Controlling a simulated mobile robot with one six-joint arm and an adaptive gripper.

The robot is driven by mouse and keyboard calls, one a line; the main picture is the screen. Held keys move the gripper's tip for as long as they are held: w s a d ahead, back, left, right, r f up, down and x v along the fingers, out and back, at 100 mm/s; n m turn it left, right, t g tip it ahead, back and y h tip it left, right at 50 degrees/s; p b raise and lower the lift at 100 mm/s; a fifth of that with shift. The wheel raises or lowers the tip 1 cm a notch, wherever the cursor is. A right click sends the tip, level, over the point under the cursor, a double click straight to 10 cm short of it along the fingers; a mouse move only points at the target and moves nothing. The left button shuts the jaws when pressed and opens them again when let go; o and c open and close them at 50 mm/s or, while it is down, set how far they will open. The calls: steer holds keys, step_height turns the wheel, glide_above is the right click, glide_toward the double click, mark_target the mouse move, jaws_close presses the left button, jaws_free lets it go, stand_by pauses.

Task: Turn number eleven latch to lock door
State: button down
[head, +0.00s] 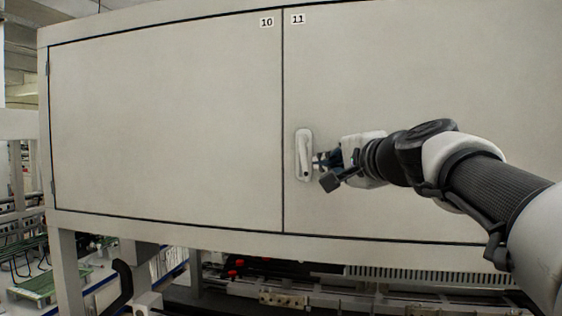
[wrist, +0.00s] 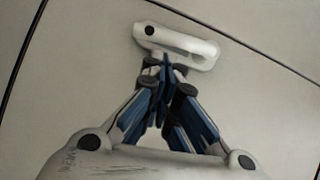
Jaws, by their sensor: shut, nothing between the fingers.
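The number eleven latch (head: 304,154) is a pale handle on an oblong plate, on the left part of the right-hand door (head: 430,75). In the head view its lever runs nearly upright along the plate. The "11" label (head: 298,19) is at the door's upper left corner. My gripper (head: 318,160) is just right of the latch, shut and empty. In the wrist view the latch (wrist: 177,45) lies at the top centre, and the closed fingertips (wrist: 165,62) are at its lower edge. I cannot tell whether they touch it.
The door labelled 10 (head: 165,130) is to the left, across a narrow dark seam (head: 283,120), and looks closed. Below the cabinet are a frame, rails and red-tipped parts (head: 236,262). The door faces around the latch are flat and clear.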

steer(key=a+b, duration=0.1)
steer(key=b, duration=0.1)
steer(key=a+f+m+t+b, duration=0.1)
steer(key=b, duration=0.2)
steer(key=shift+w+m+y, duration=0.15)
steer(key=shift+m+y, duration=0.15)
steer(key=shift+a, duration=0.1)
steer(key=shift+r, duration=0.1)
